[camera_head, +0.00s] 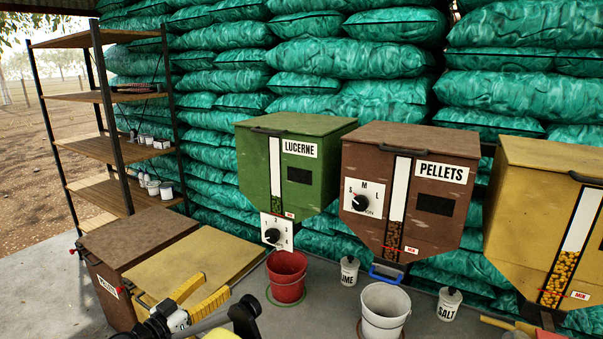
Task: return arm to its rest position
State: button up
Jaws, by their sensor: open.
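My gripper (213,285) shows at the bottom, left of centre, with two yellow fingers apart and nothing seen between them. It appears in front of the tan lid of a low bin (185,255) and left of the red bucket (287,278). Black and grey parts of my arm (205,323) run along the bottom edge beside it. The lower part of the arm is cut off by the frame.
A green LUCERNE dispenser (315,180), brown PELLETS dispenser (437,215) and yellow dispenser (535,190) stand before stacked green sacks (350,60). A white bucket (384,310), LIME jar (349,271) and SALT jar (449,304) stand to the right. Shelving (118,145) stands left.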

jog(key=w+d+r+n+t+y, duration=0.1)
jog(key=w+d+r+t, duration=0.15)
jog(key=r, duration=0.45)
jog(key=w+d+r+t+y, duration=0.1)
jog(key=w+r+y, duration=0.15)
jog(key=r, duration=0.45)
jog(key=w+d+r+n+t+y, duration=0.1)
jog(key=w+d+r, duration=0.15)
jog(key=r, duration=0.35)
jog(key=s+d+r+n+y, duration=0.1)
jog(key=d+r+n+y, duration=0.25)
jog(key=r, duration=0.35)
jog(key=s+d+r+n+y, duration=0.1)
jog(key=d+r+n+y, duration=0.25)
jog(key=r+y, duration=0.2)
jog(key=s+d+f+m+g+h, duration=0.1)
jog(key=s+d+f+g, duration=0.3)
jog(key=s+d+f, duration=0.4)
jog(key=s+d+f+m+g+h, duration=0.1)
jog(key=s+d+f+g, duration=0.3)
jog(key=s+d+f, duration=0.4)
jog(key=s+d+f+m+g+h, duration=0.1)
jog(key=s+d+f+g, duration=0.4)
jog(key=s+d, duration=0.8)
jog(key=s+f+h, duration=0.1)
jog(key=s+f, duration=0.2)
jog(key=s, duration=0.2)
jog(key=shift+s+d+f, duration=0.2)
jog(key=shift+s+f, duration=0.1)
jog(key=shift+s, duration=0.1)
